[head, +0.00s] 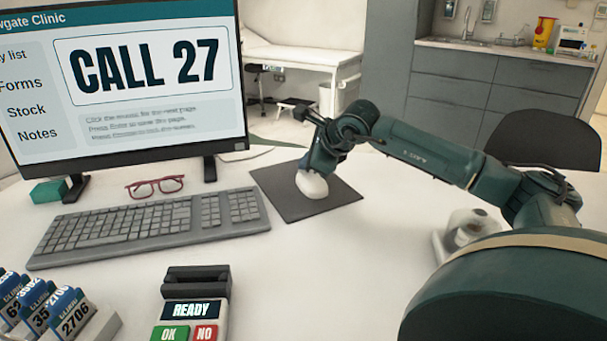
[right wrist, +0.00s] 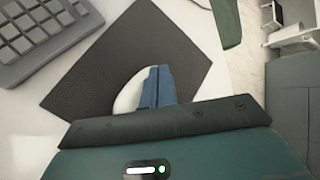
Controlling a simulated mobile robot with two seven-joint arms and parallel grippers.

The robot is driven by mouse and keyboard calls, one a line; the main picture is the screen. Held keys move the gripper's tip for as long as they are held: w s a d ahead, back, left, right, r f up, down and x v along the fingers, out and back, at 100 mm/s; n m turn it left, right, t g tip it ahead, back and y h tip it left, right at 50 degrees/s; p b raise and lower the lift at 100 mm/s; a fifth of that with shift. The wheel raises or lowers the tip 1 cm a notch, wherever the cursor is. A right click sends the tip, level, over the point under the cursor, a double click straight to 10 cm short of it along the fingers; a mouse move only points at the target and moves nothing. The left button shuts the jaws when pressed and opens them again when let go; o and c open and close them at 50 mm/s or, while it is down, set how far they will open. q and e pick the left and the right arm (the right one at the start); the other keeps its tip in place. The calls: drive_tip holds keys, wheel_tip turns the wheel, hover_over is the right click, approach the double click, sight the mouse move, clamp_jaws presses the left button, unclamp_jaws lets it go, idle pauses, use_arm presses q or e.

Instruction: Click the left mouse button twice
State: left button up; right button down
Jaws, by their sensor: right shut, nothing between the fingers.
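The white computer mouse (head: 312,185) lies on a dark square mouse pad (head: 285,203) to the right of the keyboard. It also shows in the right wrist view (right wrist: 127,97), partly hidden behind the fingers. My right gripper (head: 307,168) is shut and empty, pointing down at the mouse. In the right wrist view its blue fingertips (right wrist: 157,84) overlap the mouse's right part; I cannot tell whether they touch it. The monitor (head: 130,85) reads "CALL 27" above small text mentioning the mouse. My left gripper is not in view.
A grey keyboard (head: 150,225) lies left of the pad, with red glasses (head: 155,187) behind it. A card terminal (head: 192,305) reading "READY" and a holder with numbered tags (head: 70,312) stand in front.

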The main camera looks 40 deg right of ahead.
sight(307, 174)
drive_tip(key=shift+f+b, duration=0.3)
drive_tip(key=shift+b, duration=0.05)
idle(0.5)
drive_tip(key=shift+r, duration=0.15)
drive_tip(key=shift+r+p, duration=0.5)
drive_tip(key=shift+r, duration=0.1)
drive_tip(key=shift+r+p, duration=1.85)
drive_tip(key=shift+r, duration=0.65)
